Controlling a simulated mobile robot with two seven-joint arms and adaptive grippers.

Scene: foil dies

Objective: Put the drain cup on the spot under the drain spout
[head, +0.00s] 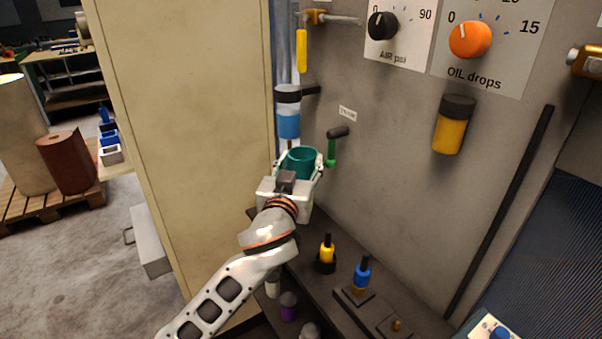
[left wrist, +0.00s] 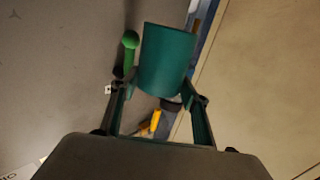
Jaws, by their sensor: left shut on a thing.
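The drain cup is a teal, open-topped cup (head: 301,161), and it also shows in the left wrist view (left wrist: 167,60). My left gripper (head: 299,167) is shut on it, one finger on each side, and holds it upright above the dark shelf. In the left wrist view the fingers of my left gripper (left wrist: 165,95) reach to the cup's sides. A filter bowl with blue liquid (head: 289,125) hangs on the wall just above and behind the cup. I cannot make out the drain spout clearly. The spot under it is hidden or not discernible. My right gripper is not in view.
A green-handled lever (head: 332,152) sticks out close right of the cup. The dark shelf (head: 323,232) carries a yellow bottle (head: 327,249) and a blue bottle (head: 362,273). A beige cabinet side (head: 180,130) stands at left. An oil jar (head: 452,127) hangs at right.

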